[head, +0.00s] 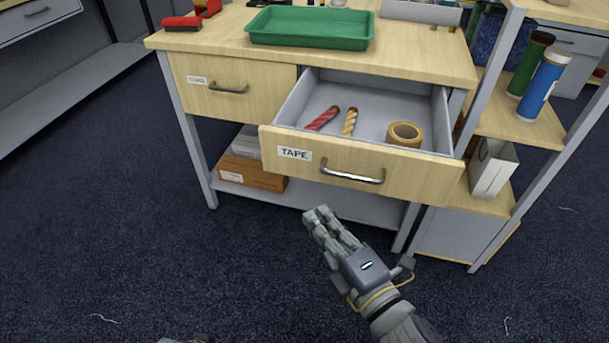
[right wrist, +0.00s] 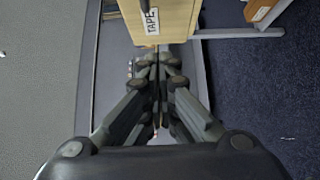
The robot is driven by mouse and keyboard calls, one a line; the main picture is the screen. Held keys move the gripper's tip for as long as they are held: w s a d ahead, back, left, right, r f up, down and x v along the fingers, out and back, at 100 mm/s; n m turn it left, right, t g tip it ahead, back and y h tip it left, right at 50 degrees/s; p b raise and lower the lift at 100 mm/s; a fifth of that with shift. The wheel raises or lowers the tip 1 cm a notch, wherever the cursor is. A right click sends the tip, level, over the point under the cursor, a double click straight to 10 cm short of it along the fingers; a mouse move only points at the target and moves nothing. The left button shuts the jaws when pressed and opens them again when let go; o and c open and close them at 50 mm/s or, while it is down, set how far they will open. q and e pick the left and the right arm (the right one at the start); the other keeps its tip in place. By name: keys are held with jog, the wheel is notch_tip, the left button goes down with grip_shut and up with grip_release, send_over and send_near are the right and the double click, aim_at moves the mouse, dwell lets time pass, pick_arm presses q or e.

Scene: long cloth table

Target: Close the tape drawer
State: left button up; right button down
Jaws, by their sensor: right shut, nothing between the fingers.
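The tape drawer (head: 232,148) is pulled open from the bench, its wooden front labelled TAPE and fitted with a metal bar handle (head: 352,176). Inside lie a red striped roll (head: 322,118), a yellow striped roll (head: 349,121) and a tan tape roll (head: 404,134). My right gripper (head: 318,214) is shut and empty, in front of and below the drawer front, apart from it. In the right wrist view the drawer front (right wrist: 178,22) is just beyond the shut fingertips (right wrist: 157,62). At the head view's bottom edge a small grey part may be my left gripper (head: 187,339).
A closed drawer (head: 240,103) is left of the tape drawer. A green tray (head: 310,42) and a red tool (head: 185,22) stand on the bench top. Boxes (head: 250,173) sit on the lower shelf. A shelf unit with bottles (head: 545,82) stands at right. Floor in front is clear.

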pick_arm(q)
jog(key=shift+w+b+v, duration=0.15)
jog(key=shift+b+v, duration=0.15)
jog(key=shift+v, duration=0.65)
jog(key=shift+w+b+v, duration=0.2)
jog(key=shift+b+v, duration=0.05)
jog(key=shift+v, duration=0.7)
pick_arm(e)
jog(key=shift+w+d+x, duration=0.25)
jog(key=shift+d+x, duration=0.15)
jog(key=shift+x, duration=1.6)
jog(key=shift+w+d+x, duration=0.2)
jog(key=shift+d+x, duration=0.2)
jog(key=shift+x, duration=1.6)
jog(key=shift+w+d+x, duration=0.25)
jog(key=shift+d+x, duration=0.2)
jog(key=shift+x, duration=1.6)
pick_arm(q)
jog(key=shift+r, duration=0.1)
pick_arm(e)
jog(key=shift+f, duration=0.1)
